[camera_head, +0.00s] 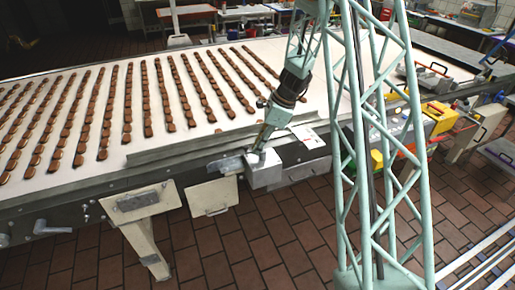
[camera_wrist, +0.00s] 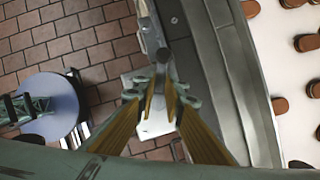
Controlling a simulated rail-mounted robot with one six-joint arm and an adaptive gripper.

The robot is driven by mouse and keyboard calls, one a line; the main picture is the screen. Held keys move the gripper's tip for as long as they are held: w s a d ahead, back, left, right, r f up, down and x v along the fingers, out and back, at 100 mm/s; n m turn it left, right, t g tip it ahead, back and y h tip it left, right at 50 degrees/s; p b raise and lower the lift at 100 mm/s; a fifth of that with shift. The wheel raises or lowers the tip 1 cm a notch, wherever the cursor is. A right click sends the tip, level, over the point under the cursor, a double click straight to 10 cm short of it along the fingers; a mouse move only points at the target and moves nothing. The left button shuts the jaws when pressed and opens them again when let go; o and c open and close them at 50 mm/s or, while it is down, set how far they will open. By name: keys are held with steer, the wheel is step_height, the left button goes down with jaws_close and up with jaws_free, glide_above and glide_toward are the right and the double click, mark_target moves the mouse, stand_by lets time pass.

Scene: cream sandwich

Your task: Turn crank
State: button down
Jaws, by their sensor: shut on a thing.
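The crank (camera_wrist: 152,35) is a grey metal lever beside the conveyor's edge. In the wrist view it runs from the top of the picture down to my gripper (camera_wrist: 161,88). The gripper's yellow-padded fingers close around the crank's near end, and the grip point itself is partly hidden. In the head view my gripper (camera_head: 258,154) points down at the conveyor's front side, above a pale box. There the crank is small and hard to separate from the fingers and the grey bracket.
The conveyor (camera_head: 100,165) carries many rows of brown cookies. The pale box (camera_head: 265,175) is on its front side, with a grey metal bracket (camera_head: 226,165) to the left. A hanging pale panel (camera_head: 212,197) is below.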

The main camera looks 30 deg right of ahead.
steer(key=c, duration=2.7)
jaws_free()
steer(key=shift+r, duration=0.1)
steer(key=shift+v, duration=5.95)
